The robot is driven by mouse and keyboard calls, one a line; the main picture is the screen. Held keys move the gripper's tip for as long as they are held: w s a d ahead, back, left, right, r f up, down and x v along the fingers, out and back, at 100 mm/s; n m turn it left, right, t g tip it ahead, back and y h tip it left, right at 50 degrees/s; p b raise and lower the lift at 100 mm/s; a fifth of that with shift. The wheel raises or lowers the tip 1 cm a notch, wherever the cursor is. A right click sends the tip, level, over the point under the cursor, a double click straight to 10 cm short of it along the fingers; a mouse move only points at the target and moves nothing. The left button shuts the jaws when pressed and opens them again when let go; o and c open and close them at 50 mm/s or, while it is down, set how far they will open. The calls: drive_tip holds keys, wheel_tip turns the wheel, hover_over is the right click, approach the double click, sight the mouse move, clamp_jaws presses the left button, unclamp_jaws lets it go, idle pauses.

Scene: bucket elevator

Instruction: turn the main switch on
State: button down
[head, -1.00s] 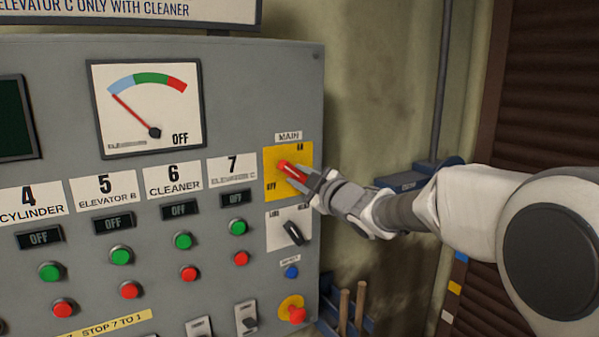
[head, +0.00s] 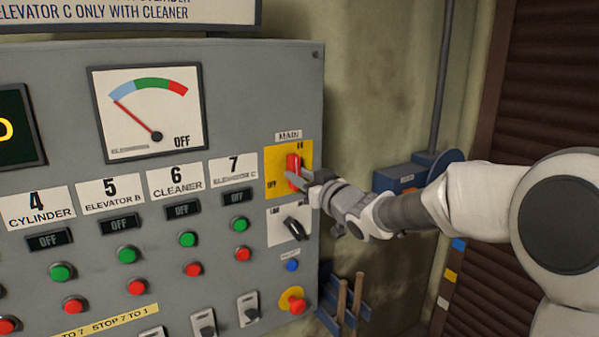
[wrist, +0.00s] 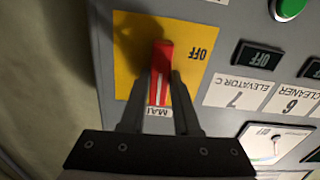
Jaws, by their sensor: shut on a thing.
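The main switch is a red handle (head: 293,162) on a yellow plate (head: 273,160) under the MAIN label, at the right of the grey panel. The handle stands close to upright, its upper end near the ON mark. The OFF mark is at the plate's lower left. In the wrist view, turned upside down, the red handle (wrist: 161,72) lies between the two fingers. My gripper (head: 299,178) is shut on the handle; the wrist view shows my gripper (wrist: 161,92) with a finger on each side. The ON mark is hidden in the wrist view.
Just below is a black selector (head: 296,229), with a blue button (head: 292,266) and a red emergency knob (head: 293,301) under it. A gauge (head: 147,112) reads at its low end. A dark display (head: 14,125) shows a yellow character. Numbered OFF indicators fill the left.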

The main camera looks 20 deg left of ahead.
drive_tip(key=shift+m, duration=0.4)
drive_tip(key=c, duration=0.6)
unclamp_jaws()
drive_tip(key=shift+c, duration=0.2)
drive_tip(key=b+v, duration=0.1)
drive_tip(key=v, duration=1.6)
drive_tip(key=shift+s+b, duration=0.25)
drive_tip(key=shift+b, duration=0.15)
drive_tip(key=shift+d, duration=0.15)
